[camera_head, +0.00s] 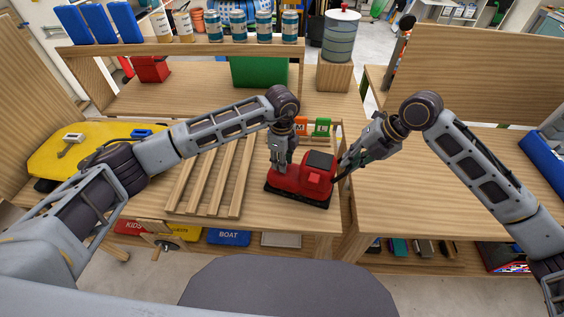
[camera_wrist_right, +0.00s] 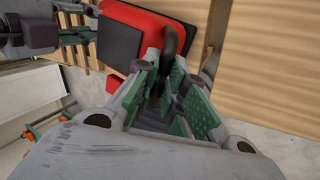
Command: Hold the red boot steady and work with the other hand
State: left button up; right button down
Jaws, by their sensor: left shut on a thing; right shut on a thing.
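The red boot (camera_head: 290,179) is a blocky red body with a dark top panel and a black base. It stands upright at the right end of the wooden workbench. My left gripper (camera_head: 283,162) comes down from above and is shut on its left part. My right gripper (camera_head: 344,170) is at the boot's right side. In the right wrist view the red boot (camera_wrist_right: 160,20) is just beyond the right fingertips (camera_wrist_right: 165,75), which are shut on a slim dark part (camera_wrist_right: 173,42) beside it. The fingers hide where that part joins the boot.
A slatted wooden rack (camera_head: 212,180) lies left of the boot. A yellow case (camera_head: 85,150) is at the far left. Small orange and green labelled cards (camera_head: 320,127) stand behind the boot. The right table (camera_head: 415,190) is bare, across a narrow gap.

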pick_arm(q)
jog(key=o, duration=0.7)
jog(key=shift+r, duration=0.15)
jog(key=shift+r, duration=2.85)
jog(key=shift+r, duration=0.15)
jog(key=shift+r, duration=3.35)
jog(key=shift+r, duration=3.5)
